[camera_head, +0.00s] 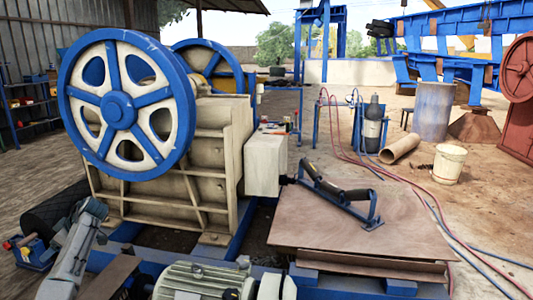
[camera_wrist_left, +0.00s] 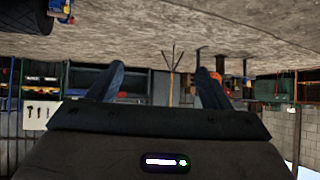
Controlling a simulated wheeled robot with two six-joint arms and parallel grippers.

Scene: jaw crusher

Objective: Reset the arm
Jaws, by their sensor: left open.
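My left arm (camera_head: 78,245) comes in at the lower left of the head view, a pale grey link beside the crusher's base. I cannot make out its fingers clearly there. In the left wrist view, my left gripper (camera_wrist_left: 160,66) has two blue-grey fingers standing wide apart above a dark body. It is open, with nothing between the fingers. My right gripper is in neither view.
The jaw crusher with its blue-and-white flywheel (camera_head: 118,110) stands close by. A grey motor (camera_head: 205,280) is in front. A roller bracket (camera_head: 340,193) lies on a brown metal plate (camera_head: 325,235). The wrist view looks upside down, with tool shelves and a tool board (camera_wrist_left: 40,113).

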